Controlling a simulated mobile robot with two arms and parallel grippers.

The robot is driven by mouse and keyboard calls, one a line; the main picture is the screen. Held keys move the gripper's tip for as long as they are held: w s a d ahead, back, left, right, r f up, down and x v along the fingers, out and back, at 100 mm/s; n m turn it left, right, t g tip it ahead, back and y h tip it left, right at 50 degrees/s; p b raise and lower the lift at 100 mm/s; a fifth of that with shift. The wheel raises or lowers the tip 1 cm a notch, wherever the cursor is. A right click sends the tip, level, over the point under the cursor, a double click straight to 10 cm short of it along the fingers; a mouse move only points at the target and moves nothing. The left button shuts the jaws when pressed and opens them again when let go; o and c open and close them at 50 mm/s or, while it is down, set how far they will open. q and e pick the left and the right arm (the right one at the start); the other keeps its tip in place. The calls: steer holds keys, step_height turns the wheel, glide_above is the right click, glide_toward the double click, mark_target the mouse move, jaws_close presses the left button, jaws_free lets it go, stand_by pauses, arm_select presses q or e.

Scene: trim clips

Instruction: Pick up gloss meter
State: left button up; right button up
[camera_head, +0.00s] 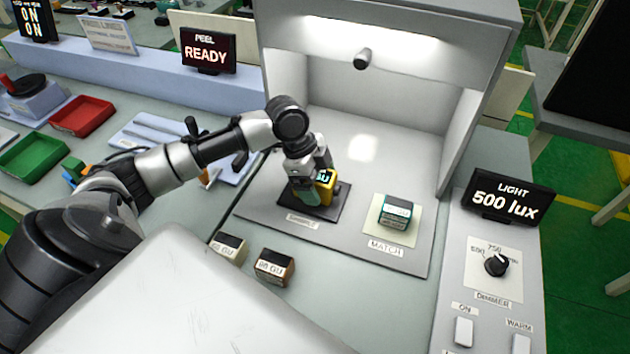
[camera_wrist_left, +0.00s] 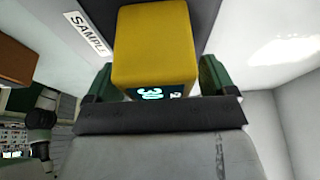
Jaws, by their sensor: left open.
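The gloss meter, a yellow block with a lit dark display (camera_head: 327,187), stands on a dark pad (camera_head: 334,213) labelled as sample inside the light booth. My left gripper (camera_head: 311,190) is down at the meter and partly hides it in the head view. In the left wrist view the yellow meter (camera_wrist_left: 152,45) sits between the two green fingers of my left gripper (camera_wrist_left: 157,82). The fingers are open, one on each side of it; whether either touches it I cannot tell. My right gripper is not in view.
A teal-and-grey block (camera_head: 396,212) sits on the MATCH pad (camera_head: 381,233). Two labelled blocks, one pale (camera_head: 229,248) and one brown (camera_head: 274,267), stand before the booth. The booth wall (camera_head: 462,130) rises at right, beside the dimmer panel (camera_head: 491,270).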

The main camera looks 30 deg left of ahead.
arm_select(q)
steer(key=c, duration=1.1)
steer(key=shift+r, duration=0.2)
